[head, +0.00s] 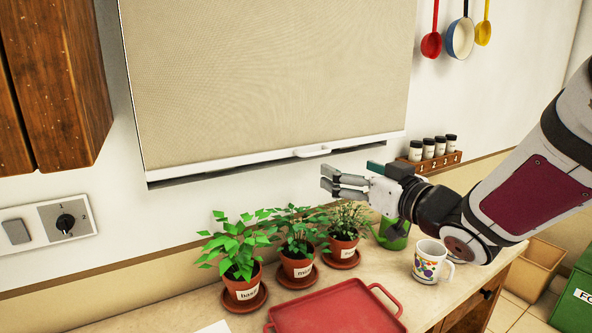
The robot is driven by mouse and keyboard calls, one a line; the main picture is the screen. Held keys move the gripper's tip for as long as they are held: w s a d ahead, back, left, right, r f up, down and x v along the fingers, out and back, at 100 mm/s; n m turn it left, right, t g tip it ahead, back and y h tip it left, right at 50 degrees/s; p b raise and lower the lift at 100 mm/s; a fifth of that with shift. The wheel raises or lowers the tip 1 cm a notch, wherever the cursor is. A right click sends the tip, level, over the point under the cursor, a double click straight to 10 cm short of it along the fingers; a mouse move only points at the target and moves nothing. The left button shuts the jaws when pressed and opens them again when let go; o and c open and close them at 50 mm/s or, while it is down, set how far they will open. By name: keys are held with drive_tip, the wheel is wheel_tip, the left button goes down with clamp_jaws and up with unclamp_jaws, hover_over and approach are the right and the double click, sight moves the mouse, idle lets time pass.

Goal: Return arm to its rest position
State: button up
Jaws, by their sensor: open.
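My gripper (341,182) is in the head view, right of centre, at the end of my arm, which comes in from the right edge. Its fingers point left and are apart, with nothing between them. It appears above the potted herbs, in front of the wall and just below the blind's lower edge. I cannot tell its exact distance from the wall or plants.
Potted herbs (242,289), a red tray (335,312), a green watering can (393,238) and a patterned mug (427,262) stand on the counter below. A rack of jars (430,161) is behind my wrist. A blind (270,80) hangs behind. Wooden cabinet (60,80) at left.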

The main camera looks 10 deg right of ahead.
drive_tip(key=s+d+f+m+g+h+p, duration=0.1)
drive_tip(key=s+d+m+g+h, duration=0.1)
drive_tip(key=s+g+h, duration=0.15)
drive_tip(key=s+d+m+g+h+p, duration=0.1)
drive_tip(key=s+d+m+g+h, duration=0.1)
drive_tip(key=s+h, duration=0.25)
drive_tip(key=s+a+f+g+y+p, duration=0.1)
drive_tip(key=s+a+f+g, duration=0.1)
drive_tip(key=s, duration=0.9)
drive_tip(key=s+a+f+g+y+p, duration=0.1)
drive_tip(key=s+a+g, duration=0.4)
drive_tip(key=s, duration=0.6)
drive_tip(key=shift+f, duration=0.45)
drive_tip(key=shift+a, duration=0.1)
drive_tip(key=shift+a, duration=0.1)
